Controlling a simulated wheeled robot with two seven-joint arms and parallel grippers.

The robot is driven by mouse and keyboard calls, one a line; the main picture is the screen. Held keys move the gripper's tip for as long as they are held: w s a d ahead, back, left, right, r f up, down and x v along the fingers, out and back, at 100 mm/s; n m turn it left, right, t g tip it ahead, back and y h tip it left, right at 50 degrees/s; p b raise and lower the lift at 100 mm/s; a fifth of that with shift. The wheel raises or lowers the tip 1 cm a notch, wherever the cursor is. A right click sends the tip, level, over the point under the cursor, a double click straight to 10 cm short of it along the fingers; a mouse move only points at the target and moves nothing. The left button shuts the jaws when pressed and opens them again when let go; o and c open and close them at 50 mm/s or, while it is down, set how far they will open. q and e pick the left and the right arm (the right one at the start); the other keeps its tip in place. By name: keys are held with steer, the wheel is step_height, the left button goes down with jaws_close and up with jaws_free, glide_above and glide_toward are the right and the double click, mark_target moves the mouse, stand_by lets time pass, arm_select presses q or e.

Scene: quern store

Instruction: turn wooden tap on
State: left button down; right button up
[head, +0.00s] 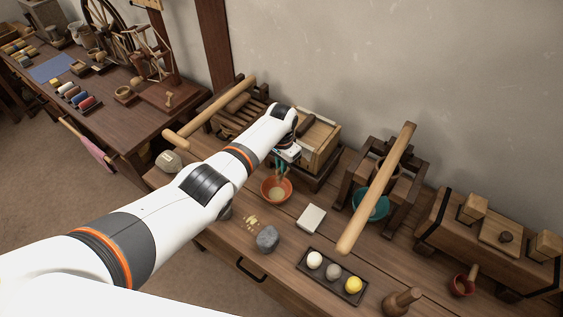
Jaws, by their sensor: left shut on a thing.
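My left gripper (281,168) reaches to the front of an open-topped wooden box (319,141) at the back of the workbench. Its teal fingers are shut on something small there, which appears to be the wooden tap. The fingers and wrist hide the tap, so I cannot tell how far it is turned. An orange bowl (276,189) with pale contents stands right below the fingers. My right gripper is not in view.
A long wooden roller (376,190) slants over a frame with a teal bowl (370,205). A white block (311,218), a grey stone (267,239) and a dark tray (350,291) with three balls lie in front. A wooden chest (447,225) stands at right.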

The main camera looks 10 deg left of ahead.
arm_select(q)
steer(key=shift+n, duration=0.8)
steer(key=c, duration=1.5)
jaws_free()
steer(key=shift+r, duration=0.1)
steer(key=shift+r+p, duration=0.25)
steer(key=shift+p, duration=0.05)
step_height(320, 180, up, 11)
steer(key=shift+r, duration=0.2)
